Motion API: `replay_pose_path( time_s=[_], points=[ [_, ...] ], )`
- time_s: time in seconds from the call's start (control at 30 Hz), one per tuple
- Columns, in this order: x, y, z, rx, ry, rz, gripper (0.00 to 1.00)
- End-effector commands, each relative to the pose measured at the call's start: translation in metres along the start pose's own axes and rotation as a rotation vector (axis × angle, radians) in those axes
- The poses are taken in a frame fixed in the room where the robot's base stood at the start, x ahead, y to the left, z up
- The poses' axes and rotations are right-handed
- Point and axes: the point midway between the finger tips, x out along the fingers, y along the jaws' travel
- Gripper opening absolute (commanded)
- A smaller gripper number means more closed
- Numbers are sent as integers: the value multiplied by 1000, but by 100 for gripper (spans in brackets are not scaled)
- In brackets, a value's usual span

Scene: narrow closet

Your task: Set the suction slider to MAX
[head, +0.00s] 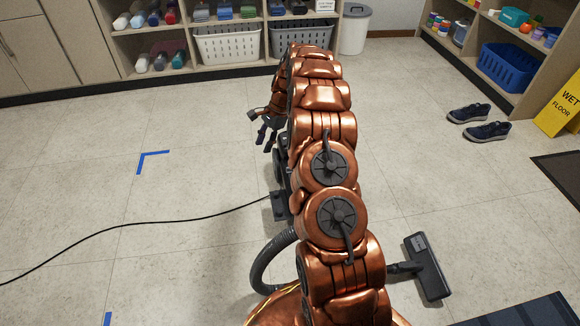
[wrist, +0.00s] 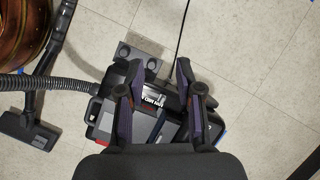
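The vacuum cleaner (wrist: 162,128) lies below my gripper in the wrist view, a dark body with grey panels. White lettering (wrist: 152,101) on a black strip shows between my fingers, too small to read surely. I cannot make out the slider knob or its setting. My gripper (wrist: 152,78) is open, with its two purple-padded fingers apart and nothing visible held between them. I cannot tell whether a finger touches the vacuum. In the head view my gripper (head: 263,128) shows left of my arm, which hides most of the vacuum (head: 279,205).
The grey hose (head: 268,262) runs to a floor head (head: 427,267) at right. A black cord (head: 120,223) crosses the floor leftward. Shoes (head: 487,131), a yellow wet-floor sign (head: 562,108) and shelves with baskets (head: 228,45) stand farther off. The left floor is mostly clear.

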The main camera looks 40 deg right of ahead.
Motion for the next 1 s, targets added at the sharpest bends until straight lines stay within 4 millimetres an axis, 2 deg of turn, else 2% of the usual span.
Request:
replay_pose_path(
  time_s=[0.03, 0.3, 0.5, 0.7, 0.87, 1.0],
  points=[
    [7, -2, -20, 46, 2, -11, 35],
    [37, -3, -110, 271, 16, -71, 35],
    [54, 4, -161, 397, 31, -107, 35],
    [64, 11, -185, 460, 36, -121, 35],
    [69, 11, -189, 468, 38, -125, 35],
    [81, 10, -190, 467, 39, -125, 35]
  ],
)
